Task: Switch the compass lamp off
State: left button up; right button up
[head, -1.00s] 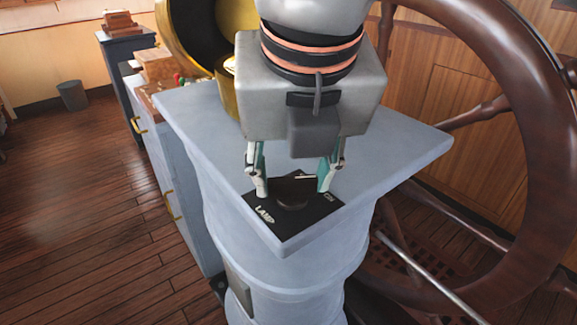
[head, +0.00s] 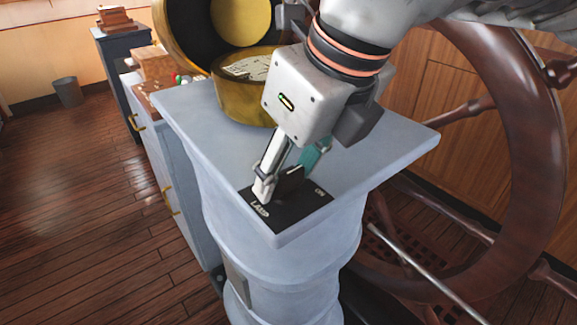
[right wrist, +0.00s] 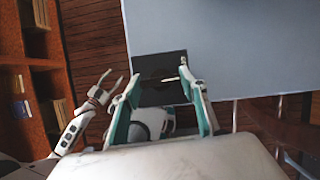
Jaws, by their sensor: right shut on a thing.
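The dark lamp switch plate (head: 300,211) lies on the front corner of the grey pedestal top, with "LAMP" and "ON" lettering. A dark turning knob (head: 292,184) stands on the plate. My right gripper (head: 288,180) is over the plate, tilted, with its fingers shut on the knob from either side. In the right wrist view the plate (right wrist: 160,62) shows between the fingers (right wrist: 157,85). The knob's pointer direction is not clear now. My left gripper (right wrist: 112,84) shows at the left of the right wrist view, away from the pedestal, its fingers apart and empty.
The brass compass (head: 247,90) with its raised lid stands behind the switch, close to my right gripper. The large wooden wheel (head: 520,150) is at the right. A grey cabinet (head: 165,165) stands at the left.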

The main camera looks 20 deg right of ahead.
jog(key=n, duration=0.2)
jog(key=n+g+y+p, duration=0.1)
jog(key=n, duration=0.2)
jog(key=shift+w+d+y, duration=0.1)
jog(key=shift+y, duration=0.2)
dwell(0.4)
jog(key=o, duration=1.1)
jog(key=shift+g, duration=0.3)
jog(key=v, duration=1.2)
